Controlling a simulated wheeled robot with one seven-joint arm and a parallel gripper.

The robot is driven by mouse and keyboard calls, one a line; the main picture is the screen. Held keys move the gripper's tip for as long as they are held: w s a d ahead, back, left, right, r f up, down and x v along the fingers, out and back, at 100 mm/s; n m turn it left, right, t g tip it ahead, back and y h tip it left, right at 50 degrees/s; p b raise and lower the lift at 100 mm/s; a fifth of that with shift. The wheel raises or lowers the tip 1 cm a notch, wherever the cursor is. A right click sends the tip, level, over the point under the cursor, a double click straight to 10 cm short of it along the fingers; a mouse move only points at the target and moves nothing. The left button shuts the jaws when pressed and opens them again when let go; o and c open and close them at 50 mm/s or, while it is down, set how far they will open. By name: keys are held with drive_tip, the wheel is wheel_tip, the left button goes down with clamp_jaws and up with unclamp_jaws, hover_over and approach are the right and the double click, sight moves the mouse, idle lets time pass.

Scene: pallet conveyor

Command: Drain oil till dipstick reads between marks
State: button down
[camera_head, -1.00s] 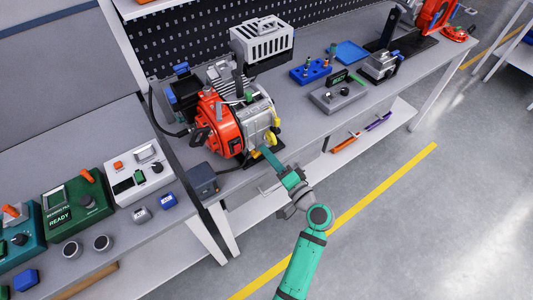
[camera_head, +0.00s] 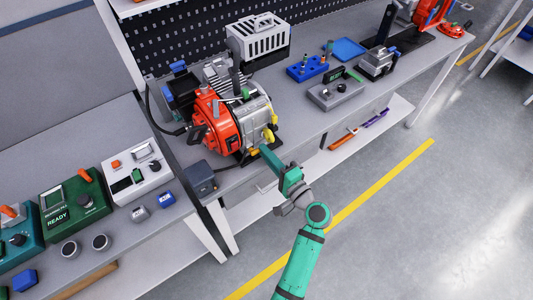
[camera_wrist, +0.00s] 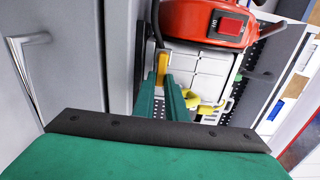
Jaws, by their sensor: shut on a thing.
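The engine (camera_head: 232,125), with an orange housing and a grey block, stands on the workbench. My gripper (camera_head: 263,149) reaches its front lower side from the aisle. In the wrist view its long green fingers (camera_wrist: 167,88) are closed together on a small yellow part (camera_wrist: 162,68) low on the engine. That part is mostly hidden by the fingers in the head view. A second, curved yellow handle (camera_wrist: 213,107) is beside it on the grey block, and it also shows in the head view (camera_head: 269,134). No dipstick reading or oil can be made out.
A dark grey box (camera_head: 200,179) sits at the bench edge left of my gripper. A grey device (camera_head: 336,94), a blue holder (camera_head: 307,68) and a vented box (camera_head: 258,38) stand right of and behind the engine. The floor aisle is free.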

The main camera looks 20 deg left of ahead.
drive_tip(key=shift+f, duration=0.15)
drive_tip(key=c, duration=1.8)
unclamp_jaws()
drive_tip(key=shift+d, duration=0.1)
drive_tip(key=v, duration=1)
drive_tip(key=shift+s+d, duration=0.2)
drive_tip(key=shift+s, duration=0.1)
